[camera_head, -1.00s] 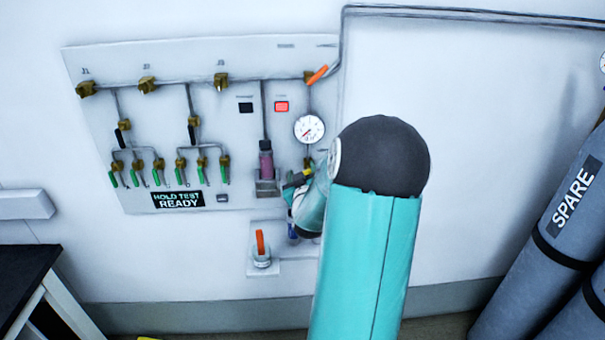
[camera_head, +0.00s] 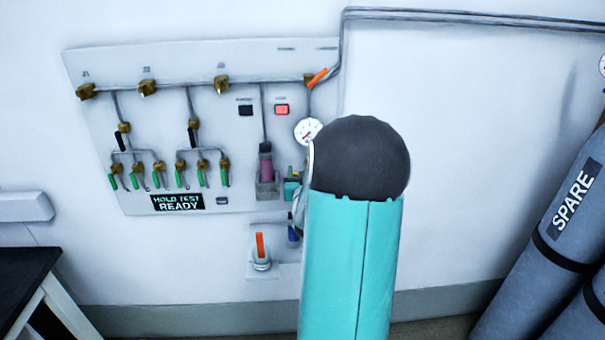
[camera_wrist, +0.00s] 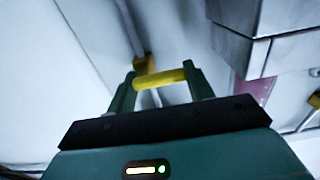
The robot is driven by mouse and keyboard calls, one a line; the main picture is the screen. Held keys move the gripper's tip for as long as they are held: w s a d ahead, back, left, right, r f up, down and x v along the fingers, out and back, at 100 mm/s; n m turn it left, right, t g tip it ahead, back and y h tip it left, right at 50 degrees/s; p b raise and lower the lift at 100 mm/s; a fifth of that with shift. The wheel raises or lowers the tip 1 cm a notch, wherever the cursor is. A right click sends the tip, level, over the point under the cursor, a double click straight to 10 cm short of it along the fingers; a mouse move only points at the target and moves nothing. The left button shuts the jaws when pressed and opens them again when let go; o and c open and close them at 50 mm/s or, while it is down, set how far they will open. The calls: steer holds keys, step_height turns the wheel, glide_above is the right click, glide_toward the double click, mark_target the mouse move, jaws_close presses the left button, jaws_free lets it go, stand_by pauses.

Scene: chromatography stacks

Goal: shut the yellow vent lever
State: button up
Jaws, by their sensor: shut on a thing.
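The yellow vent lever (camera_wrist: 160,79) shows in the wrist view as a short bar lying across between the two green fingers of my gripper (camera_wrist: 159,82). My gripper is shut on it. A brass-yellow valve fitting (camera_wrist: 142,64) on a thin pipe sits just beyond the bar. In the head view my own arm hides most of the gripper and the lever. Only a teal piece of my gripper (camera_head: 291,188) shows below the pressure gauge, so I cannot tell the lever's angle there.
The wall panel (camera_head: 90,60) carries several green-handled valves at left, an orange handle (camera_head: 318,77) at top and a pressure gauge (camera_head: 307,130). A purple-filled column (camera_head: 265,165) stands close left of my gripper. An orange lever (camera_head: 260,244) is below. Grey cylinders (camera_head: 560,215) stand at right.

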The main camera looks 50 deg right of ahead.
steer(key=o, duration=1)
